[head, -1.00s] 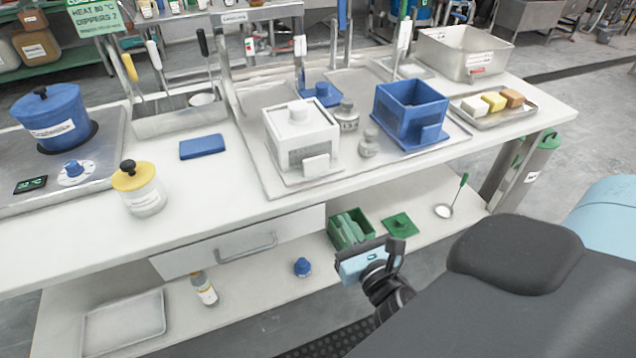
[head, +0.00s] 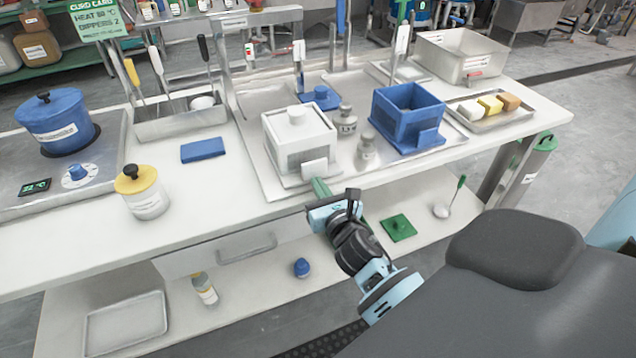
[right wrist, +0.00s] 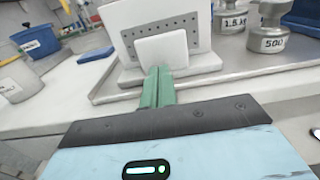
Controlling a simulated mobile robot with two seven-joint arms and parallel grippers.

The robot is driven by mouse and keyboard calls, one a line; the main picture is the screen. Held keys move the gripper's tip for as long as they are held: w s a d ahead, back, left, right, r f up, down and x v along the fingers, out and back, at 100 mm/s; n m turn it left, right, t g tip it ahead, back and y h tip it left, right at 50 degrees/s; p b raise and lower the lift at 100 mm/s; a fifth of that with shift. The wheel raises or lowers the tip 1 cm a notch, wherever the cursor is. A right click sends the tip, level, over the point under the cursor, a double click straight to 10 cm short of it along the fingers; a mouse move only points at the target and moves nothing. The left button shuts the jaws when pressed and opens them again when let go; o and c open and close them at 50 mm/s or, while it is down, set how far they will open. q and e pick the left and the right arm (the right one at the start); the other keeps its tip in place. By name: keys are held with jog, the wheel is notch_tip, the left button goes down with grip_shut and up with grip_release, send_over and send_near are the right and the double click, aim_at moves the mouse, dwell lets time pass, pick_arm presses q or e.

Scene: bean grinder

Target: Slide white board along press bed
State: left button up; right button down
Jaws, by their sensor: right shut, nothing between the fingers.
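A white box with a lid (head: 297,117) stands on a flat white board (head: 283,178) on the grey metal press bed (head: 252,135). The board has an upright white tab (head: 314,167) at its front, also seen in the right wrist view (right wrist: 162,51). My right gripper (head: 318,183) is shut and empty, its green fingers together just in front of the tab. In the right wrist view the fingertips (right wrist: 158,70) overlap the tab's lower edge; I cannot tell whether they touch it. My left gripper is not in view.
A blue box (head: 405,112) stands on the bed to the right, with metal weights (head: 367,152) between the two boxes. A blue block (head: 203,150) and a yellow-lidded pot (head: 142,192) stand to the left. The counter's front edge lies below my right gripper.

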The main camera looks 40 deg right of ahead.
aim_at(312, 174)
jog(key=shift+w+d, duration=0.1)
jog(key=shift+w, duration=0.35)
jog(key=shift+x, duration=1.95)
jog(key=shift+s, duration=0.1)
